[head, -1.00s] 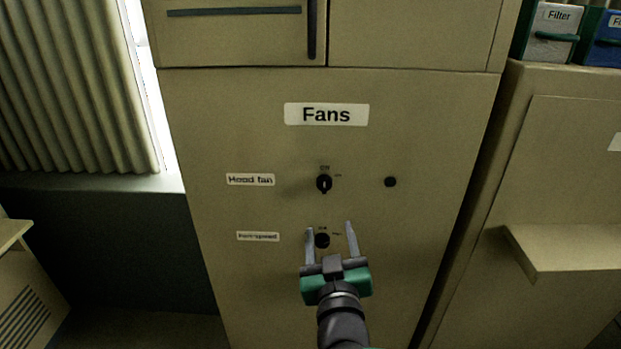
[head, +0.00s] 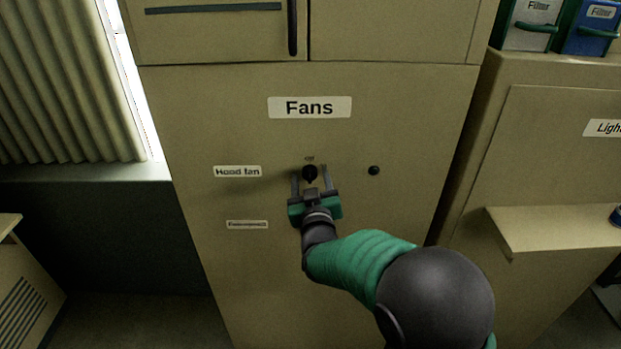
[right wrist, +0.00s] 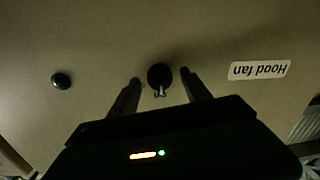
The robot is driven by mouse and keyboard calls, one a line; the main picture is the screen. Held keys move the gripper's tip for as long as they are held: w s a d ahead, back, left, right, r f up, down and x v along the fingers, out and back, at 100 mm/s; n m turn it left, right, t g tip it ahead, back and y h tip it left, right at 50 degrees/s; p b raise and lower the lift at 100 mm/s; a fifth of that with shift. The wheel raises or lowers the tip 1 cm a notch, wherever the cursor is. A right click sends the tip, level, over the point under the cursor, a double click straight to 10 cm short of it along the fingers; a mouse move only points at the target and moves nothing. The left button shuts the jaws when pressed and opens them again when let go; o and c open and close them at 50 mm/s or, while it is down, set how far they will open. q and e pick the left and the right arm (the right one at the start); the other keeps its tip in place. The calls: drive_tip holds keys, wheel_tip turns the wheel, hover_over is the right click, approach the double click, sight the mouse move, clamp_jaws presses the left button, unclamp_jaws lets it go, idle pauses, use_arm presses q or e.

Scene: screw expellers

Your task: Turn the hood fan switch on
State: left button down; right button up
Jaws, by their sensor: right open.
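The hood fan switch (head: 310,172) is a small black rotary knob on the beige panel (head: 400,110), right of the "Hood fan" label (head: 238,171). It also shows in the right wrist view (right wrist: 160,76), where the picture is upside down. My right gripper (head: 311,172) is open, its two grey fingers on either side of the knob. In the right wrist view the fingers (right wrist: 160,82) flank the knob with a gap on each side; I cannot tell how deep they reach. My left gripper is not in view.
A small black round button (head: 374,170) sits right of the knob. The "Fans" label (head: 309,107) is above. A lower label (head: 247,224) shows, but its knob is hidden by my arm. A beige ledge (head: 555,230) juts out at the right.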

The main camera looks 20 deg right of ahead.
drive_tip(key=c, duration=0.5)
clamp_jaws()
drive_tip(key=shift+f+m+b, duration=0.15)
drive_tip(key=shift+m+b, duration=0.15)
drive_tip(key=shift+b, duration=0.35)
drive_tip(key=m+b, duration=0.3)
drive_tip(key=b, duration=0.1)
drive_tip(key=m+b, duration=0.3)
drive_tip(key=b, duration=0.1)
drive_tip(key=m+b, duration=0.3)
drive_tip(key=b, duration=0.1)
drive_tip(key=shift+f+t+b, duration=0.25)
drive_tip(key=shift+t+b, duration=0.05)
drive_tip(key=shift+r+m+h+b, duration=0.15)
drive_tip(key=shift+m+h+b, duration=0.25)
drive_tip(key=shift+m+b, duration=0.95)
